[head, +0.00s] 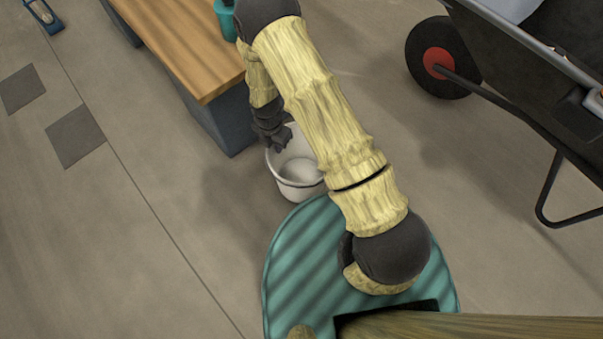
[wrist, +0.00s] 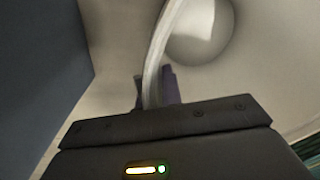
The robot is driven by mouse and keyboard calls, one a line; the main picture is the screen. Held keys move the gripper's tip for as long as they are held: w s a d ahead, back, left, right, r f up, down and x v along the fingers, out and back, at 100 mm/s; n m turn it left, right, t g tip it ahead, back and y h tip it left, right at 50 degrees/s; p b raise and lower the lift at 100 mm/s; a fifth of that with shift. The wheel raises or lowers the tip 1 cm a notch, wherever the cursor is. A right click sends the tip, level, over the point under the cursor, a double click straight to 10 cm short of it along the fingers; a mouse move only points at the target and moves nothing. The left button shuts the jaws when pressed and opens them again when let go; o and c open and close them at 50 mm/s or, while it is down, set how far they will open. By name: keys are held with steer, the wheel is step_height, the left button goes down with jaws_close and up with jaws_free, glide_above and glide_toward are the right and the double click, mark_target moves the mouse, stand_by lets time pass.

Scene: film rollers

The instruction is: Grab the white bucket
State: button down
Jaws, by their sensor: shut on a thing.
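The white bucket (head: 298,182) stands on the floor just past my teal base in the head view, partly covered by my arm. My gripper (head: 281,142) is at the bucket's far left rim. In the wrist view the bucket's rim (wrist: 158,55) runs down between the fingers of my gripper (wrist: 156,88), which is shut on the rim. The bucket's pale inside (wrist: 260,60) fills the right of that view and looks empty. The fingertips are partly hidden behind the gripper's dark body.
A wooden-topped bench (head: 185,45) with a dark blue-grey side stands close left of the bucket; its side (wrist: 40,70) also shows in the wrist view. A teal object (head: 226,18) is on the bench. A wheelbarrow (head: 530,70) stands at right. The floor at left is mostly clear.

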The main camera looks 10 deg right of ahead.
mark_target(316, 180)
steer(key=shift+r+p, duration=0.55)
step_height(316, 180, up, 3)
steer(key=shift+f+p, duration=0.1)
steer(key=shift+p, duration=1.1)
steer(key=s+d+p, duration=0.6)
steer(key=s+d, duration=0.4)
steer(key=s, duration=0.5)
steer(key=shift+f, duration=0.2)
